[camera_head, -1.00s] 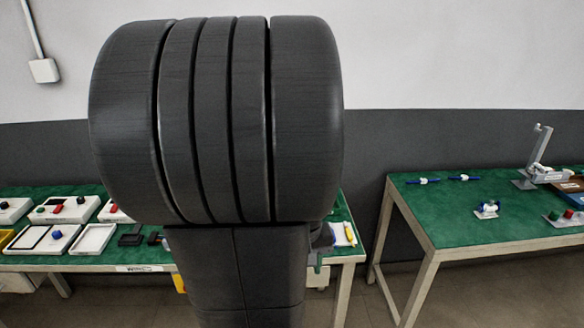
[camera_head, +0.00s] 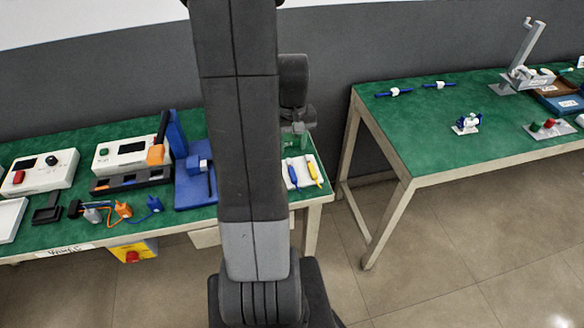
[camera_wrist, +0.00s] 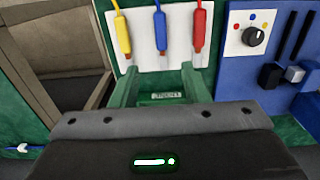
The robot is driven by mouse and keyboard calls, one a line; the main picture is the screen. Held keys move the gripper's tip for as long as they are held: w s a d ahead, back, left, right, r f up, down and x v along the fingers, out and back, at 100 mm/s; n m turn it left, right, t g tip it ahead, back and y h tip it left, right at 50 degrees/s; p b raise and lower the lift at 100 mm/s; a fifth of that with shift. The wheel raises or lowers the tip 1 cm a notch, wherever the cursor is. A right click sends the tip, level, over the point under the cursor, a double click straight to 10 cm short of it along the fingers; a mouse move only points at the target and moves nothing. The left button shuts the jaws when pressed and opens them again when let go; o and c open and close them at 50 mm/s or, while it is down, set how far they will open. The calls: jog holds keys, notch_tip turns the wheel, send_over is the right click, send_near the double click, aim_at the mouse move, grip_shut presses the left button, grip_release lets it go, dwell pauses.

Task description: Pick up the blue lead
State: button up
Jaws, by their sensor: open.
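The blue lead (camera_wrist: 161,30) lies on a white board (camera_wrist: 143,52) in the wrist view, between a yellow lead (camera_wrist: 122,32) and a red lead (camera_wrist: 199,28). My gripper (camera_wrist: 160,72) is open and empty. Its green fingers point toward the board, one either side of the blue lead's line, with the lead beyond the tips. In the head view the blue lead (camera_head: 292,174) lies at the near table's right end beside the yellow lead (camera_head: 313,172). My gripper (camera_head: 293,138) is just behind them. My arm hides the board's left part there, and the red lead is not visible.
A blue panel with a knob (camera_wrist: 254,36) stands right of the board in the wrist view. White control boxes (camera_head: 40,172) and plugs (camera_head: 122,209) occupy the left table. A second green table (camera_head: 430,130) stands right, across a floor gap.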

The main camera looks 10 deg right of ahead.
aim_at(291, 168)
notch_tip(291, 168, down, 3)
jog(key=shift+r, duration=0.1)
jog(key=shift+a+f, duration=0.15)
jog(key=shift+f, duration=2.95)
grip_shut()
